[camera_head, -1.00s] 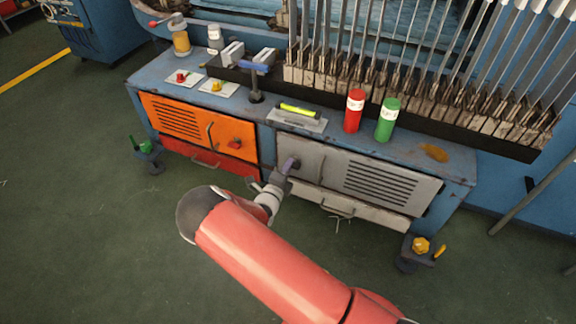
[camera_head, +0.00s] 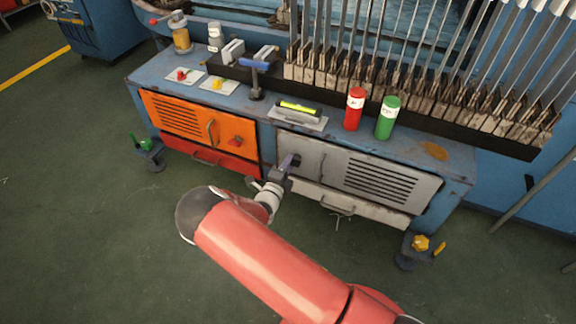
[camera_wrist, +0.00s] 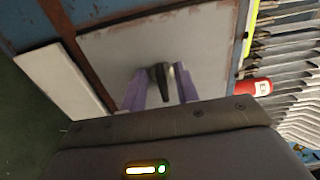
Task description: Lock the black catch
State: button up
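The black catch (camera_wrist: 159,82) is on the grey cabinet door (camera_head: 330,160), near its left edge. In the wrist view its dark lever points towards my gripper. My gripper (camera_wrist: 160,88) has its two purple fingers on either side of the catch, with the lever between them. The fingers stand apart; narrow gaps seem to show beside the lever, and I cannot tell if either finger touches it. In the head view my gripper (camera_head: 288,164) is at the left edge of the grey door, and its fingers partly hide the catch.
The orange door (camera_head: 180,118) with a red knob is left of the grey door. A drawer with a wire handle (camera_head: 338,208) is below. On the bench top stand a red bottle (camera_head: 354,110), a green bottle (camera_head: 387,120) and a level (camera_head: 298,108).

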jog(key=v, duration=0.8)
jog(key=shift+w, duration=0.1)
dwell(0.4)
